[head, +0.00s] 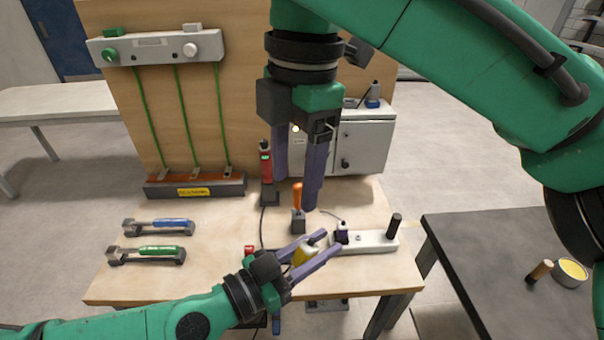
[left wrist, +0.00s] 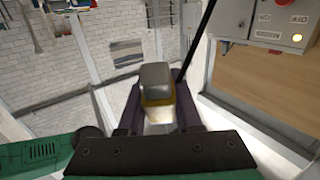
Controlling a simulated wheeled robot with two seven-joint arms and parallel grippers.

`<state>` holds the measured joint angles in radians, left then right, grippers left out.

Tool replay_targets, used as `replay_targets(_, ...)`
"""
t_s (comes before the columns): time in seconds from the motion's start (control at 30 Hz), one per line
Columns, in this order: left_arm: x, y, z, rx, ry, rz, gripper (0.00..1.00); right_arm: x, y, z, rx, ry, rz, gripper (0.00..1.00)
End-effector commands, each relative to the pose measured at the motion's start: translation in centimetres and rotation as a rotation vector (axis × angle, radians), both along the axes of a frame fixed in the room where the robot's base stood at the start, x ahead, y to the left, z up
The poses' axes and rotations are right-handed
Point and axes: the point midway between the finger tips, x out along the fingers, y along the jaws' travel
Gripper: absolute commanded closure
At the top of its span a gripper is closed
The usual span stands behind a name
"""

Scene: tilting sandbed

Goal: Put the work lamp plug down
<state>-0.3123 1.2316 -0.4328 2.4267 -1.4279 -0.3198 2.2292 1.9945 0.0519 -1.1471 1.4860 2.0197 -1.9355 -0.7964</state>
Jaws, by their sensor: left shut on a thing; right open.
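The work lamp plug appears to be the yellow piece (head: 305,254) with a dark grey end. My left gripper (head: 326,246) is shut on it, low over the front of the wooden bench (head: 215,282). In the left wrist view the grey and yellow plug (left wrist: 157,92) sits between the fingers of my left gripper (left wrist: 158,112), with a dark cable or rod rising at its right. I cannot tell whether the plug touches the bench. My right gripper (head: 297,192) is open and empty, pointing down over the middle of the bench.
An orange-handled tool (head: 297,197) stands behind the right fingertips. A red device (head: 265,167) stands at their left. A white block (head: 369,242) with a black post lies right of my left gripper. Blue-handled (head: 172,223) and green-handled tools (head: 160,249) lie left. A dark table (head: 470,250) stands right.

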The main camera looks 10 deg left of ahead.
Motion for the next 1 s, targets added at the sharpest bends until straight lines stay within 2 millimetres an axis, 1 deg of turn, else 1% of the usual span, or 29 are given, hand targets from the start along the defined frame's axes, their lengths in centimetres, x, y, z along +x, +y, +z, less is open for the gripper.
replay_targets(0.03,0.0,0.0,0.0,0.0,0.0,0.0,1.0,-0.3,-0.6,0.1,-0.048,-0.016,0.021,0.31)
replay_targets(0.13,0.0,0.0,0.0,0.0,0.0,0.0,1.0,-0.5,-1.2,-0.4,-0.086,-0.024,0.04,0.31)
replay_targets(0.23,0.0,0.0,0.0,-0.001,-0.001,0.0,1.0,-0.5,-1.2,-1.8,-0.086,-0.022,0.039,0.31)
replay_targets(0.37,0.0,0.0,0.0,-0.001,-0.001,0.0,1.0,-0.5,-1.3,-4.8,-0.085,-0.023,0.038,0.31)
replay_targets(0.5,0.0,0.0,0.0,-0.001,-0.001,0.0,1.0,-0.5,-1.3,-8.2,-0.083,-0.022,0.037,0.31)
replay_targets(0.63,0.0,0.0,0.0,-0.001,-0.001,0.0,1.0,-0.5,-1.2,-10.6,-0.081,-0.022,0.038,0.31)
replay_targets(0.7,0.0,0.0,0.0,-0.001,-0.001,0.0,1.0,-0.5,-1.2,-11.3,-0.08,-0.023,0.038,0.31)
replay_targets(0.8,0.0,0.0,0.0,0.0,0.0,0.0,1.0,-0.5,-1.2,-11.9,-0.079,-0.023,0.037,0.31)
replay_targets(1.0,0.0,0.0,0.0,0.0,0.0,0.0,1.0,-0.5,-1.2,-11.9,-0.079,-0.023,0.037,0.31)
